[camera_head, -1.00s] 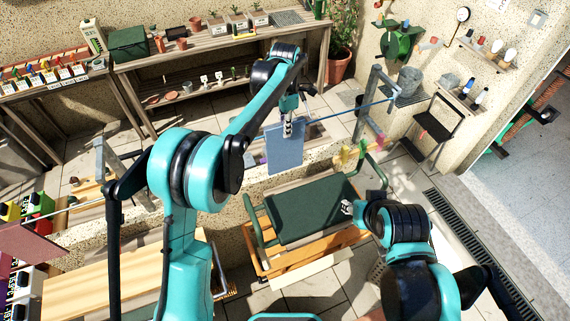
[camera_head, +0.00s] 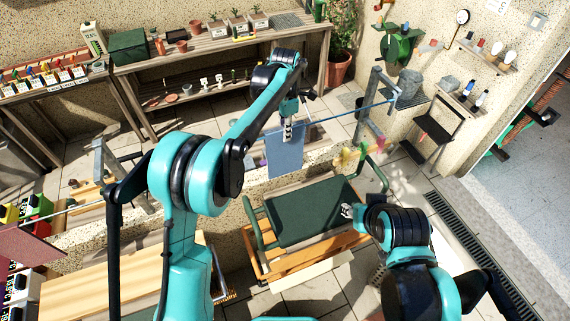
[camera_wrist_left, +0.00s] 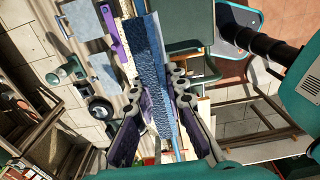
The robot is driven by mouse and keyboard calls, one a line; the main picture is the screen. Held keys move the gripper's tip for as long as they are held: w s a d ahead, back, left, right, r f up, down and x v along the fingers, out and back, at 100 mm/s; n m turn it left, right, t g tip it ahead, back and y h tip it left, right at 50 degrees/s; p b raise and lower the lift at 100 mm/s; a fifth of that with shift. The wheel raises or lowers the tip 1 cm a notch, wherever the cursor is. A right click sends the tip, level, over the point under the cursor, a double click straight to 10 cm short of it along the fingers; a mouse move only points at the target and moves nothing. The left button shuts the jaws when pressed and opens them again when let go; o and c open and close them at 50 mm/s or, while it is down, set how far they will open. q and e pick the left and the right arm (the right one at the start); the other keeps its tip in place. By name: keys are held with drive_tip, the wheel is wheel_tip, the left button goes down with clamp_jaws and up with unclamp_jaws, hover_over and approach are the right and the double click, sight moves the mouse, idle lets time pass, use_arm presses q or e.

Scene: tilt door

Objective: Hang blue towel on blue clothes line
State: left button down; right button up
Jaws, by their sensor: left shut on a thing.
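The blue towel (camera_head: 285,157) hangs down below my left gripper (camera_head: 288,131) in the head view. In the left wrist view the towel (camera_wrist_left: 151,62) runs between the fingers of my left gripper (camera_wrist_left: 165,98), which is shut on it. The blue clothes line (camera_head: 345,111) runs from a grey metal post (camera_head: 371,100) on the right toward the towel's top edge. The gripper hides where towel and line meet, so I cannot tell if they touch. My right gripper (camera_head: 347,211) is by the green cushion's right edge, too small to tell its jaws.
A bench with a green cushion (camera_head: 310,212) stands in front of the low wall. A pink cloth (camera_head: 25,245) hangs at the far left. Yellow and pink items (camera_head: 350,155) sit near the bench's back right. A wooden worktable (camera_head: 215,45) stands behind.

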use_arm(q)
drive_tip(key=shift+f, duration=0.4)
drive_tip(key=c, duration=1.5)
unclamp_jaws()
drive_tip(key=shift+o, duration=0.2)
wheel_tip(320, 180, up, 12)
drive_tip(key=shift+a+r, duration=0.1)
